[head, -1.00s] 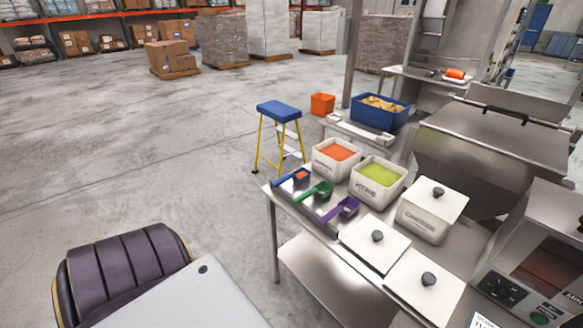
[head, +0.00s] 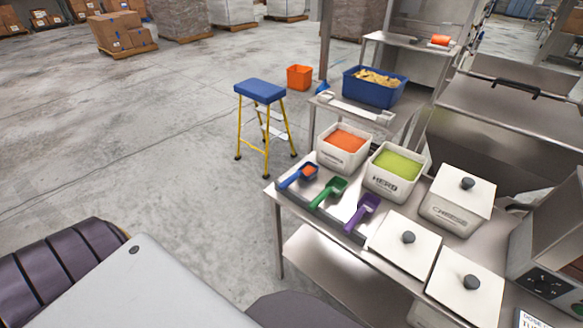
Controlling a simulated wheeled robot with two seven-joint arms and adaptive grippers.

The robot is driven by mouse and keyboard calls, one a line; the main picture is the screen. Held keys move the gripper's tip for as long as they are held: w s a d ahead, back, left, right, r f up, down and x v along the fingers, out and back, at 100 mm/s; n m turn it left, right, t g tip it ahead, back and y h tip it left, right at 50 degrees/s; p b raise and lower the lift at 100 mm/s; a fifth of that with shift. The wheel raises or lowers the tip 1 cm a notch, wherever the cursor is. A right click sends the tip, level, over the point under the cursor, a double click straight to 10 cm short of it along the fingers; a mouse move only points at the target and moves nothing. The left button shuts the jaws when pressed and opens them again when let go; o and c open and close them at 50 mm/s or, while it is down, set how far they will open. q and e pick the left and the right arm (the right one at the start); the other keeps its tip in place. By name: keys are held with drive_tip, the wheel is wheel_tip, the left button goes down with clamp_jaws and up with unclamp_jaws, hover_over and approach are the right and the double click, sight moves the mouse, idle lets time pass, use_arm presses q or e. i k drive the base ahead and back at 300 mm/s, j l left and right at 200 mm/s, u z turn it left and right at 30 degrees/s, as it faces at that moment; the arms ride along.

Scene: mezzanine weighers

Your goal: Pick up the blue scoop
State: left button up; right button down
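The blue scoop (head: 299,176) lies at the left end of a dark tray (head: 334,221) along the near left edge of the steel table (head: 404,294). Its bowl holds something orange and its handle points to the lower left. A green scoop (head: 328,192) and a purple scoop (head: 362,211) lie beside it to the right. Neither of my grippers shows in the head view.
Behind the scoops stand a white bin of orange powder (head: 343,146), a white bin of green powder (head: 395,171) and a lidded bin (head: 456,198). A blue-topped step stool (head: 262,95) stands left of the table; floor beyond is open.

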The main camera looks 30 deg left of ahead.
sight(307, 171)
drive_tip(key=i+j+u, duration=0.1)
drive_tip(key=j, duration=0.35)
drive_tip(key=i+j, duration=0.1)
drive_tip(key=j, duration=0.35)
drive_tip(key=i+j+u, duration=0.15)
drive_tip(key=j, duration=0.3)
drive_tip(key=k, duration=0.05)
